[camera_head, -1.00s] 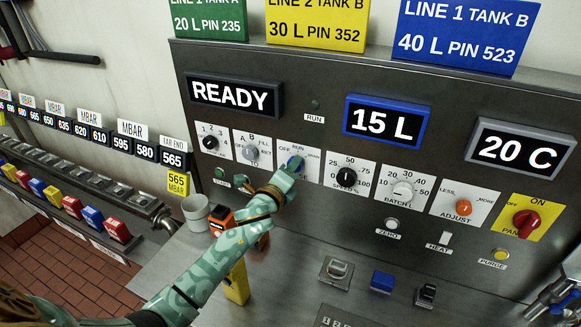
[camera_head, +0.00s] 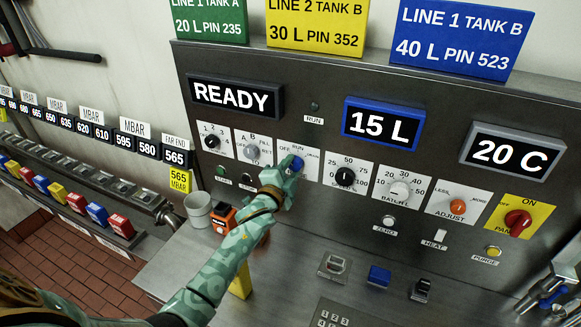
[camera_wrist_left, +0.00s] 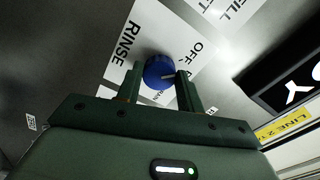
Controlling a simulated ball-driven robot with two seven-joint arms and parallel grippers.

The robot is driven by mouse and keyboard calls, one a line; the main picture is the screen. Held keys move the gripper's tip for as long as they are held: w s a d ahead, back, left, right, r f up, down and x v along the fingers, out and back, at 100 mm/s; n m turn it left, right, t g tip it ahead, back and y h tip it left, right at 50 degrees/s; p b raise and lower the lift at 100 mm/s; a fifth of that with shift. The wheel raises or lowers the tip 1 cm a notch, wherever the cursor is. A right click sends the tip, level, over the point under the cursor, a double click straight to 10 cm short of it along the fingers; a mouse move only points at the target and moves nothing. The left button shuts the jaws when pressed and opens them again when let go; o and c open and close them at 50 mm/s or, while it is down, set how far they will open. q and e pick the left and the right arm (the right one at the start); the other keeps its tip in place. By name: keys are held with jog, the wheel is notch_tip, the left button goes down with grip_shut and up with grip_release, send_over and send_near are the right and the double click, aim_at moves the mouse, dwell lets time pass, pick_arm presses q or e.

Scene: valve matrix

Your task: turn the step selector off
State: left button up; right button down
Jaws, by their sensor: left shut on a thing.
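The step selector is a blue knob (camera_head: 296,163) on a white plate (camera_head: 312,166) in the panel's row of dials; OFF and RUN show on the plate in the head view. In the left wrist view the blue knob (camera_wrist_left: 158,70) sits between the two fingers of my left gripper (camera_wrist_left: 158,82), with OFF to its right and RINSE (camera_wrist_left: 128,43) to its left. My left gripper (camera_head: 286,173) is shut on the knob. A pale pointer mark faces right in the wrist view; its exact setting is unclear. My right gripper is out of view.
A fill selector (camera_head: 252,151) stands left and a black speed dial (camera_head: 345,177) right, both close to the hand. A grey cup (camera_head: 198,209) and an orange device (camera_head: 223,218) stand on the counter below. Blue (camera_head: 379,276) and black switches lie further right.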

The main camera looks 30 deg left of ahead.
pick_arm(q)
jog(key=shift+n, duration=0.6)
jog(key=o, duration=1)
jog(key=shift+a, duration=0.1)
jog(key=shift+s, duration=0.1)
jog(key=s+d, duration=0.1)
jog(key=s, duration=1.5)
jog(key=shift+s+f, duration=0.1)
jog(key=shift+f, duration=0.05)
